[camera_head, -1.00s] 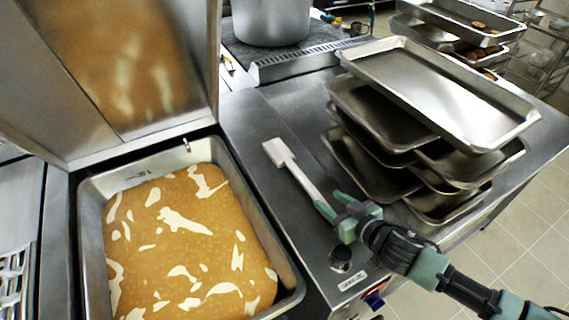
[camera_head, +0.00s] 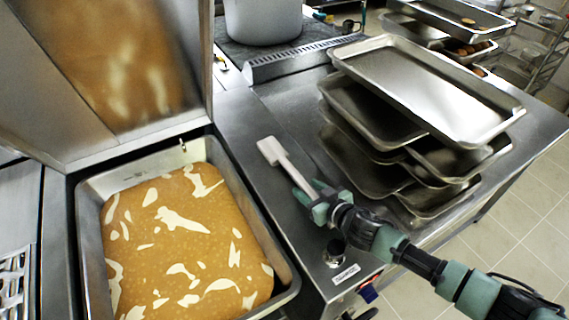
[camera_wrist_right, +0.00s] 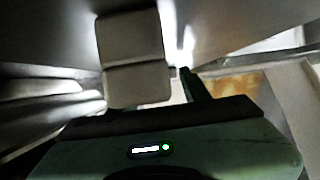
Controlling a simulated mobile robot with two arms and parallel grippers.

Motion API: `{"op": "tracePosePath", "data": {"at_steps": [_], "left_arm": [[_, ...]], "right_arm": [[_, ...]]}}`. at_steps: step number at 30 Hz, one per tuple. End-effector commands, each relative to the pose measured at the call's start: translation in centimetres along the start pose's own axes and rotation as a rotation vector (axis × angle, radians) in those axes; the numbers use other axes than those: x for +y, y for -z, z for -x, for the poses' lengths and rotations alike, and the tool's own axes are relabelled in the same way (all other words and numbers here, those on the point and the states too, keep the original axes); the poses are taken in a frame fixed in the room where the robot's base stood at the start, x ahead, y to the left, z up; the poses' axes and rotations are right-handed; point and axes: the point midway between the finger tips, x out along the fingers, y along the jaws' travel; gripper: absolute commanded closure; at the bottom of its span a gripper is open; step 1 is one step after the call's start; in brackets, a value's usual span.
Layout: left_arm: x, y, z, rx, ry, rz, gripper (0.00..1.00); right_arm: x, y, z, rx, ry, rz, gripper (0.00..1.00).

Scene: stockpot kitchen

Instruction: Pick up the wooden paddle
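The wooden paddle (camera_head: 272,151) is pale, with a flat square head and a thin handle. It lies on the steel counter between the filled pan and the stacked trays, handle toward the front right. My right gripper (camera_head: 312,191) is at the handle's lower part, its green fingers apart with the handle between them. The handle's end is hidden by the gripper. In the right wrist view the pale paddle (camera_wrist_right: 135,82) looms large, left of one green finger (camera_wrist_right: 190,84); the other finger is hidden. My left gripper is not in view.
A deep pan (camera_head: 88,222) of orange-brown, white-flecked food is at the left, under a raised steel lid (camera_head: 120,70). Stacked metal trays (camera_head: 425,85) stand right of the paddle. A pot (camera_head: 262,20) is behind. A black knob (camera_head: 334,252) sits by the counter's front edge.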

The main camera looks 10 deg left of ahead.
Motion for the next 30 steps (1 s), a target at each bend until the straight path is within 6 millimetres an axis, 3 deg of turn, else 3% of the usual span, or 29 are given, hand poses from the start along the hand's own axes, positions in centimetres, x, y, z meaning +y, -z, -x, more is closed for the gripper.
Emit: {"op": "tracePosePath", "data": {"at_steps": [1,5,30], "left_arm": [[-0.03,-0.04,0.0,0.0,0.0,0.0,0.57],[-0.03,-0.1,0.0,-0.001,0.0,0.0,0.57],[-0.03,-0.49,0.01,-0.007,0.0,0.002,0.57]], "right_arm": [[0.01,-0.02,0.02,0.0,0.0,0.0,0.64],[0.01,-0.03,0.03,0.0,0.0,0.0,1.0],[0.03,-0.05,0.05,-0.001,-0.001,0.0,1.0]]}}
